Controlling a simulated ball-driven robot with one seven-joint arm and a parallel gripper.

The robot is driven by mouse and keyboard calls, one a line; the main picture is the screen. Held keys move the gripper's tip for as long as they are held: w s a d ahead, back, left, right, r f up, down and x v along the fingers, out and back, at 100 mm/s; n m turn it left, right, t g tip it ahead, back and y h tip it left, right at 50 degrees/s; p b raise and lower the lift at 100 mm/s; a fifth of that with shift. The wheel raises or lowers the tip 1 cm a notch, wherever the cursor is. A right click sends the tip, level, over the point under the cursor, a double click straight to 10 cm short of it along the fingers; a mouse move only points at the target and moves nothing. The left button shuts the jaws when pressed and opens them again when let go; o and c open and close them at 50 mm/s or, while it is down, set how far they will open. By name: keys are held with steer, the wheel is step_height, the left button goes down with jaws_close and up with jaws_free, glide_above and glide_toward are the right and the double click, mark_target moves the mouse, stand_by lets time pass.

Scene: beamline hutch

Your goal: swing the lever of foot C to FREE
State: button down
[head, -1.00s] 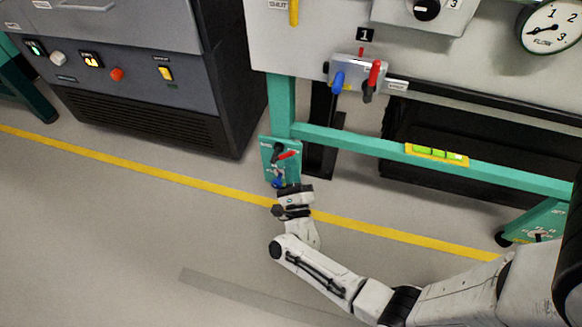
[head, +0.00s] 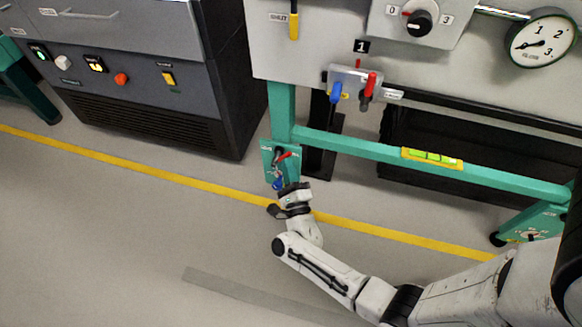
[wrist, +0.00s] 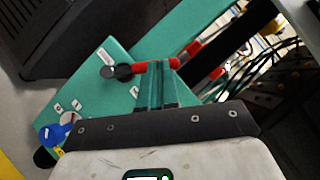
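A green foot plate (head: 268,158) stands at the lower left of the frame, with a red-handled lever (head: 286,155) on a dark pivot and a blue knob (head: 278,184) below. Its lettering is too small to read as C or FREE. In the wrist view the red lever (wrist: 140,66) runs roughly level from its dark pivot to my gripper (wrist: 158,68). The blue knob (wrist: 52,133) is at lower left there. My two green fingers are close together and cross the lever, hiding part of it. Whether they grip it or only overlap it is unclear.
A green crossbar (head: 350,146) with a yellow level runs right to another green foot (head: 535,222). A panel with a blue and a red lever (head: 370,86) is above. A dark cabinet (head: 150,120) stands left. Floor in front is clear, crossed by a yellow line (head: 130,164).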

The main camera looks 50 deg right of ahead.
steer(key=w+a+r+n+g+y+p, duration=0.2)
steer(key=w+n+g+y+p, duration=0.2)
steer(key=n+p, duration=0.7)
steer(key=w+g+p, duration=0.1)
steer(key=w+p, duration=0.1)
steer(key=p, duration=0.3)
steer(key=shift+w+a+r+y, duration=0.2)
steer(key=shift+w+r+y, duration=0.05)
steer(key=shift+w+y, duration=0.05)
